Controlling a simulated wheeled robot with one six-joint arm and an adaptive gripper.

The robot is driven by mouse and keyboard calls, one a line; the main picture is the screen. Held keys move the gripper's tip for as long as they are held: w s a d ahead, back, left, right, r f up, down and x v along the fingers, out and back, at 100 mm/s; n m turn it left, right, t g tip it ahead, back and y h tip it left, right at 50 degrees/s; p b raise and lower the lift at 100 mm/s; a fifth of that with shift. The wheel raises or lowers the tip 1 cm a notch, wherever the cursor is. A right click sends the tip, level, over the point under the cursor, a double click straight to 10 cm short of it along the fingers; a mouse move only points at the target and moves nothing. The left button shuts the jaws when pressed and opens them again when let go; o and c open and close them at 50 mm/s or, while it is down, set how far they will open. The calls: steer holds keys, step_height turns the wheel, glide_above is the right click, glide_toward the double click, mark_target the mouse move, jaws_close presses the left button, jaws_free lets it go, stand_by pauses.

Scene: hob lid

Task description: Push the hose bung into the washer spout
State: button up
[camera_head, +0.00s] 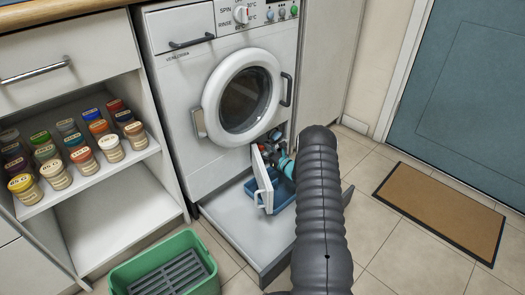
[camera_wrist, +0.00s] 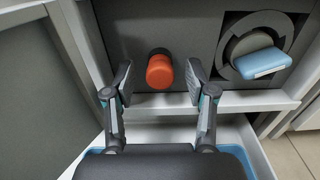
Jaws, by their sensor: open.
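An orange-red round-ended bung (camera_wrist: 160,72) with a dark collar behind it sticks out from the dark panel low on the washer. I cannot tell how deep it sits; the spout behind it is hidden. My gripper (camera_wrist: 158,82) is open, with one finger on each side of the bung and a gap on both sides. The fingers are not touching it. In the head view, my arm reaches down to the open service recess at the bottom front of the washer (camera_head: 190,125) and hides part of it.
A round grey filter cap with a light blue grip (camera_wrist: 262,62) is right of the bung. The white flap (camera_head: 262,180) hangs open beside a blue tray (camera_head: 283,200). A green crate (camera_head: 195,240) and a brown mat (camera_head: 440,210) lie on the floor.

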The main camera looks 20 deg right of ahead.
steer(key=v, duration=1.2)
